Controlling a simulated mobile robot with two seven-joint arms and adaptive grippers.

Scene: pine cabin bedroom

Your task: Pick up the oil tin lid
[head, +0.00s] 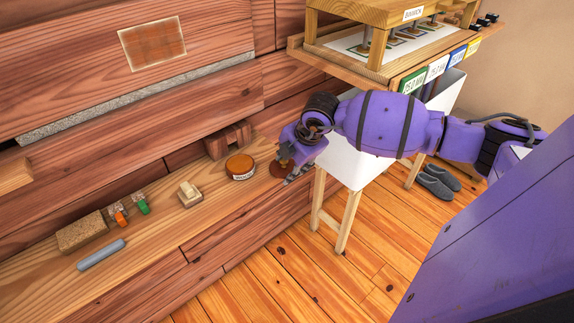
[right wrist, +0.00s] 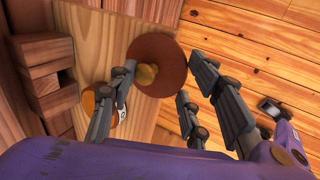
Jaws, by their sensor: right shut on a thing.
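The oil tin lid is a round brown disc with a yellowish knob; in the right wrist view the lid (right wrist: 160,52) lies between my finger tips. In the head view the lid (head: 281,168) shows partly under my right gripper (head: 288,174), at the right end of the wooden shelf. The right gripper is shut on the lid; whether the lid is clear of the shelf I cannot tell. A round, orange-brown tin with a white label (head: 240,167) stands just left of the gripper. In the right wrist view a finger partly hides the tin (right wrist: 121,116). My left gripper is not in view.
The shelf (head: 160,222) also holds a wooden block stand (head: 229,140), a pale switch-like block (head: 189,194), green (head: 141,205) and orange (head: 120,216) small items, a tan block (head: 82,232) and a grey bar (head: 102,254). A white-sided table (head: 345,165) stands right, slippers (head: 437,182) beyond.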

